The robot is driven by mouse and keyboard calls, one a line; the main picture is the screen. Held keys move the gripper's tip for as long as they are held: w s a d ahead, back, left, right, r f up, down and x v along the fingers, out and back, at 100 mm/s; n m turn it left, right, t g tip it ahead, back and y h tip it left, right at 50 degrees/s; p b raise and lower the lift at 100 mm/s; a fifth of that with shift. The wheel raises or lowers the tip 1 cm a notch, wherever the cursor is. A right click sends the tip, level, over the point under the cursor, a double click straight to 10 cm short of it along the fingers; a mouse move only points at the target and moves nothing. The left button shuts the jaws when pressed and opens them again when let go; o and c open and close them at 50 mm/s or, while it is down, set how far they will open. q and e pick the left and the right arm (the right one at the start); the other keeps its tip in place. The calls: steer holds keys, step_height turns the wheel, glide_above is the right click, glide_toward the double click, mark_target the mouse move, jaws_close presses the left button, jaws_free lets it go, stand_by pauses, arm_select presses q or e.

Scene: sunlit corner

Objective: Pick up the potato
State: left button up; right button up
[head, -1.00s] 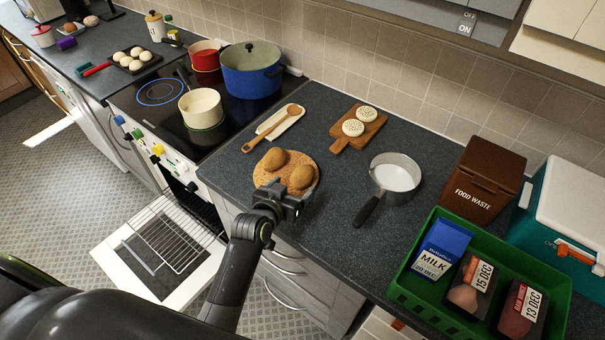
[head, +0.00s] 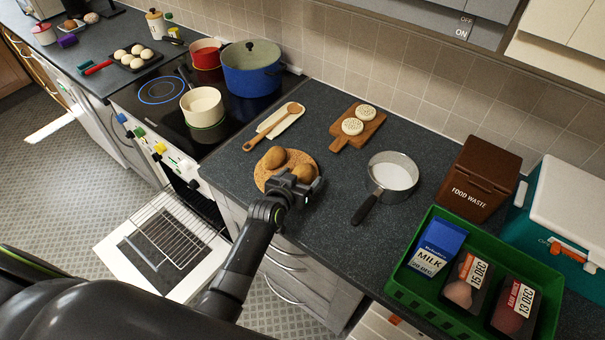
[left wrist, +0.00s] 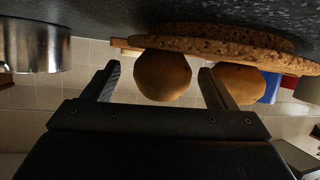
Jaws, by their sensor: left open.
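Two brown potatoes lie on a round cork board on the dark counter: one potato (head: 275,157) at the back left, the other potato (head: 304,173) at the front right. The cork board (head: 262,180) shows around them. My left gripper (head: 297,186) is open at the near edge of the board, just in front of the front-right potato and partly hiding it. In the left wrist view, which is upside down, one potato (left wrist: 163,76) shows between the open fingers, apart from both. The other potato (left wrist: 243,83) is partly hidden behind a finger. My right gripper is not in view.
A saucepan (head: 393,172) stands to the right, its handle pointing toward the counter's front. A wooden spoon (head: 272,128) on a rest and a board with crumpets (head: 359,127) lie behind. The oven door (head: 165,250) is open below left.

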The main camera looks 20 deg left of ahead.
arm_select(q)
steer(key=shift+c, duration=0.5)
steer(key=c, duration=1.1)
